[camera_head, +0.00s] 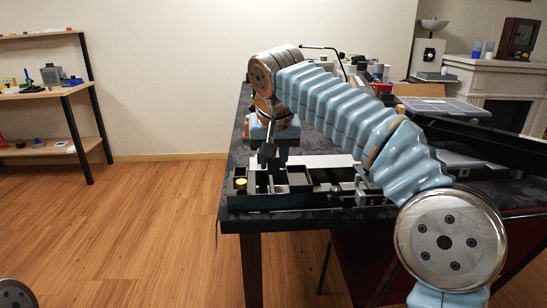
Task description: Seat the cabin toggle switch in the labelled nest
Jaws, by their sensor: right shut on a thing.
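My right arm comes in from the right and reaches over a dark panel tray (270,203) at the table's front left corner. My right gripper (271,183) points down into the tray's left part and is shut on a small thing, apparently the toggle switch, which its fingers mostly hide. The tray is split into several open compartments. I cannot read any label, so I cannot tell which compartment is the labelled nest. My left gripper is not in view.
A yellow round knob (240,184) sits at the tray's left end. The dark table (235,221) also carries a grey flat case (440,107) and several small items at the back. A wooden shelf (45,92) stands far left, with clear floor between.

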